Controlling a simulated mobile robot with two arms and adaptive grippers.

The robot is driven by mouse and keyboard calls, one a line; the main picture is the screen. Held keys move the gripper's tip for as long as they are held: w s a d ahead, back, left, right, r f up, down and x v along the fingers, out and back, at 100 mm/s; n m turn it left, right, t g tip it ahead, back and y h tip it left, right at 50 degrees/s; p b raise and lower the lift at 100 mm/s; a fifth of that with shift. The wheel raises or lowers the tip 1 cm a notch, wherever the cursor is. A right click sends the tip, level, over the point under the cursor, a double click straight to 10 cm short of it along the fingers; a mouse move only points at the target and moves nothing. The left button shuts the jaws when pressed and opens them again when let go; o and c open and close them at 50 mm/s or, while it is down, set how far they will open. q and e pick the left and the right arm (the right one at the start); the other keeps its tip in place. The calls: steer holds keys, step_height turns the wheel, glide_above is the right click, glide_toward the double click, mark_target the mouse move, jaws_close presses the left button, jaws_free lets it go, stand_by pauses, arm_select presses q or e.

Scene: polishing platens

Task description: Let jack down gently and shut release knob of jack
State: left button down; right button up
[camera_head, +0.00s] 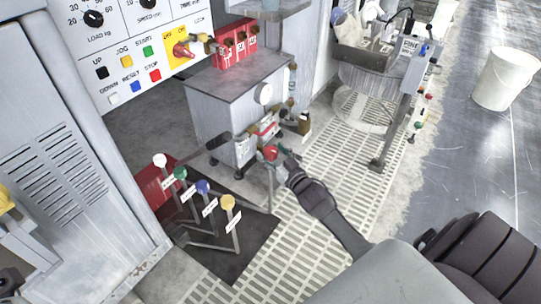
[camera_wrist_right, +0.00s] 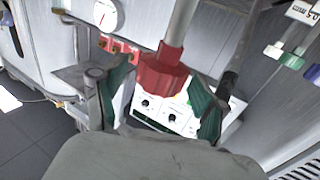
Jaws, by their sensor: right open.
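A red knob (camera_head: 270,153) sits on a post in front of the grey cabinet in the head view. It shows large in the right wrist view (camera_wrist_right: 163,72), with a pale rod running up from it. I cannot tell for certain that this is the jack's release knob. My right gripper (camera_head: 284,163) is at the knob. In the wrist view its green-padded fingers (camera_wrist_right: 161,84) are open on either side of the knob, with gaps visible. The jack itself cannot be clearly made out.
Levers with white (camera_head: 159,160), green, blue and yellow knobs stand left of the gripper, over a dark mat. The grey cabinet (camera_head: 233,97) is behind. A control panel (camera_head: 125,60) is at upper left. A white bucket (camera_head: 498,80) stands far right. Grated floor lies between.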

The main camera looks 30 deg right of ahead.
steer(key=shift+w, duration=0.45)
steer(key=shift+c, duration=0.2)
steer(key=c, duration=1.1)
